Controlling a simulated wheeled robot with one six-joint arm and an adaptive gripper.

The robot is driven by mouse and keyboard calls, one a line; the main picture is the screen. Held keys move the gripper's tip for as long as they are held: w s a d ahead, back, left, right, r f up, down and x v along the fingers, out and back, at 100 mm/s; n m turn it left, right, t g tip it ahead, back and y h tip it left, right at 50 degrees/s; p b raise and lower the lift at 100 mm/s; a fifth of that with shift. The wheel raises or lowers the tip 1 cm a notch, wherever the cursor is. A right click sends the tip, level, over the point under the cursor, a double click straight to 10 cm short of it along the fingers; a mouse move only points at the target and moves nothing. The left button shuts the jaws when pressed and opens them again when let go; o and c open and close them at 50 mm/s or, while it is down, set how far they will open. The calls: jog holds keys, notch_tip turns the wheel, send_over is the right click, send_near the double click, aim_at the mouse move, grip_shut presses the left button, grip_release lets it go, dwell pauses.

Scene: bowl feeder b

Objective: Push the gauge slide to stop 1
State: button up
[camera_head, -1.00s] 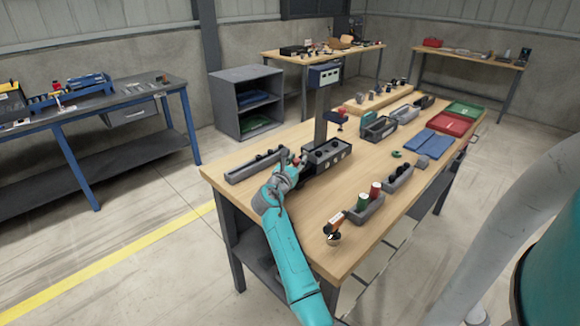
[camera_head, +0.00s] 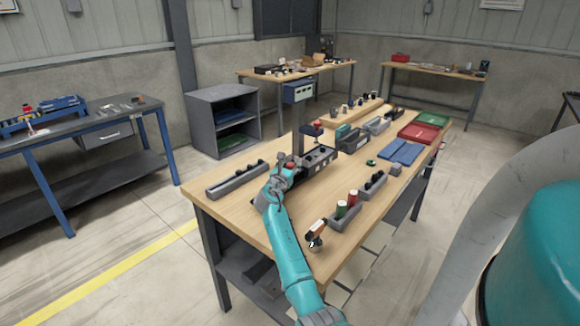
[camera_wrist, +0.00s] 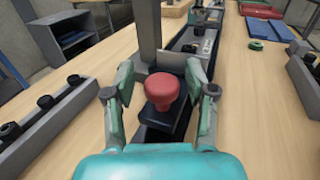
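A red knob (camera_wrist: 160,92) stands on a dark block (camera_wrist: 162,118), apparently the gauge slide, in the wrist view. The block sits on a dark track that runs away from me, with a grey upright post (camera_wrist: 147,30) just beyond on the left. My gripper (camera_wrist: 159,73) is open, with one finger left and one right of the knob. A gap shows on both sides, and the fingers hold nothing. In the head view my gripper (camera_head: 283,174) is at the near end of the dark gauge body (camera_head: 318,160). Stop marks cannot be read.
A long grey rack with black pieces (camera_head: 238,180) lies left of the gauge. Blue (camera_head: 403,152) and red (camera_head: 417,131) trays lie farther back. Bare tabletop separates these.

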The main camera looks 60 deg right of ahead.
jog(key=s+a, duration=0.2)
jog(key=a, duration=1)
